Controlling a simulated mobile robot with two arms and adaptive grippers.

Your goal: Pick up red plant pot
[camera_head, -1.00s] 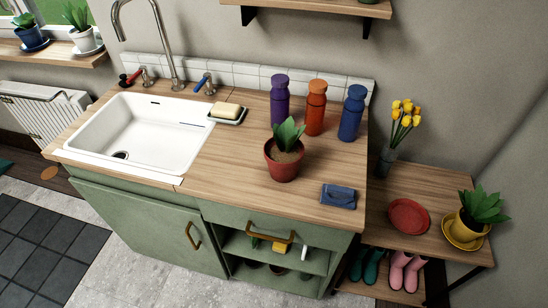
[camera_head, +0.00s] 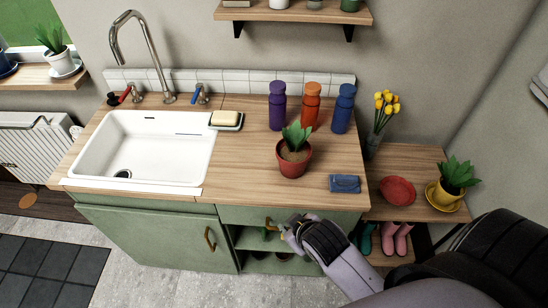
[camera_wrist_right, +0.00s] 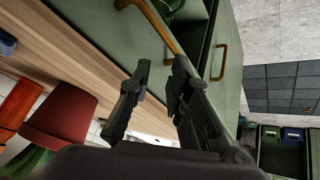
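The red plant pot (camera_head: 294,166) holds a green leafy plant and stands upright on the wooden counter (camera_head: 240,180), right of the sink. It also shows in the right wrist view (camera_wrist_right: 60,118), at the lower left. My right gripper (camera_head: 287,224) is in front of the counter's front edge, below and apart from the pot, by the drawer handle. In the right wrist view its two fingers (camera_wrist_right: 155,80) stand apart with nothing between them. My left gripper is not in view.
Purple, orange and blue bottles (camera_head: 311,106) stand behind the pot. A blue wallet-like item (camera_head: 344,183) lies to its right, near the counter edge. A white sink (camera_head: 145,148) is at left. A lower bench (camera_head: 425,170) bears a red dish (camera_head: 397,190) and a yellow pot (camera_head: 444,197).

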